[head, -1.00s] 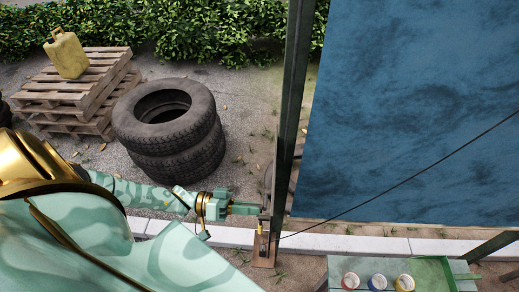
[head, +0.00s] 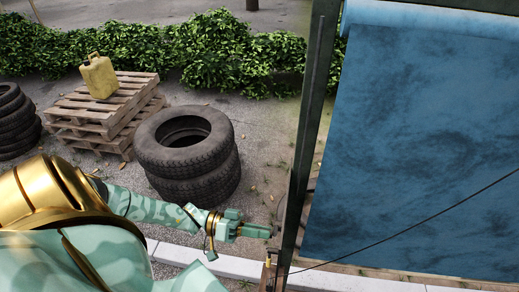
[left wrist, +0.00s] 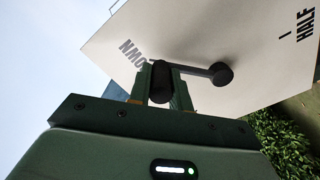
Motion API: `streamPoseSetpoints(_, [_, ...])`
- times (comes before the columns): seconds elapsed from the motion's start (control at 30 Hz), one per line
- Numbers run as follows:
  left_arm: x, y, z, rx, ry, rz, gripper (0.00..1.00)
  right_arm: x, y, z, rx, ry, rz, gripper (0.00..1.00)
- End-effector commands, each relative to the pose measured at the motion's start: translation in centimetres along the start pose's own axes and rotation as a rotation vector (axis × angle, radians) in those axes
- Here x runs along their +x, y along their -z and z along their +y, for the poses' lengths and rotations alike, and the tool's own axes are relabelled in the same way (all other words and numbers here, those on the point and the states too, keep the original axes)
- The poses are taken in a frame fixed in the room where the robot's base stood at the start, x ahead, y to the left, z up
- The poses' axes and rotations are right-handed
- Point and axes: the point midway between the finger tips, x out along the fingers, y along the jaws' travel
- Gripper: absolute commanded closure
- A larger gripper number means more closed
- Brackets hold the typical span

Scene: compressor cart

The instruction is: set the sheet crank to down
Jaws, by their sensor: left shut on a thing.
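The sheet crank (left wrist: 221,75) is black, on a pale plate (left wrist: 230,35) in the left wrist view. The plate reads DOWN at left and HALF, with a tick, at upper right. The crank's arm points left from its hub, and its handle (left wrist: 160,82) is close beside the DOWN lettering. My left gripper (left wrist: 160,95) is shut on the handle. In the head view my left gripper (head: 268,231) is at the post's foot, where the crank is too small to make out. The blue sheet (head: 420,140) hangs right of the post. My right gripper is out of view.
A dark post (head: 310,130) stands just right of my left gripper, and a thin dark cable (head: 420,223) crosses in front of the sheet. Stacked tyres (head: 190,160) and pallets (head: 110,105) with a yellow can (head: 99,76) stand behind my left arm.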

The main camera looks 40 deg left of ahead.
Motion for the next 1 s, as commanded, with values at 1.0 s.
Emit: streamPoseSetpoints(1.0, [-10.3, -0.4, -0.4, -0.001, 0.004, -0.003, 0.59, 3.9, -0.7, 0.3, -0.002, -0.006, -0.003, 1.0])
